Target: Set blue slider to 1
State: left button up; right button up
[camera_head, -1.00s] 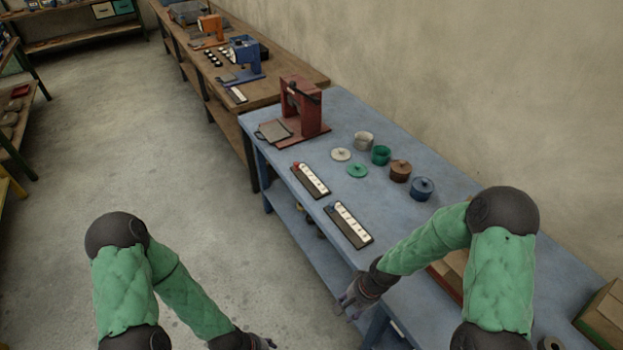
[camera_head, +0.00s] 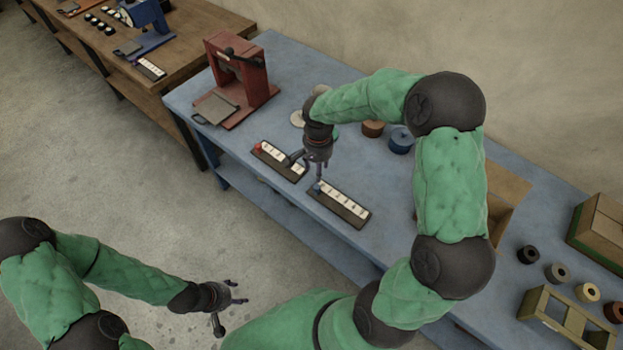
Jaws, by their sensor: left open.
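The blue slider (camera_head: 342,206) is a black strip with a white marked scale, lying on the blue table's front part. Its blue knob (camera_head: 317,187) is at the strip's left end; the scale's marks are too small to read. My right gripper (camera_head: 310,170) reaches down from above, its fingers spread, with the fingertips close to the blue knob. I cannot tell whether they touch it. My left gripper (camera_head: 232,307) is open and empty, over the floor in front of the table.
A similar strip with a red knob (camera_head: 258,147) lies just left of the blue slider. A red press (camera_head: 237,80) stands at the table's left end. Lidded pots, including a blue one (camera_head: 401,141), are behind my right arm. Several rolls (camera_head: 557,273) and a wooden rack (camera_head: 567,325) are at right.

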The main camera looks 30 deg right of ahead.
aim_at(317, 187)
notch_tip(317, 187, down, 9)
jog(key=shift+f+b, duration=0.2)
jog(key=shift+b, duration=0.6)
grip_shut()
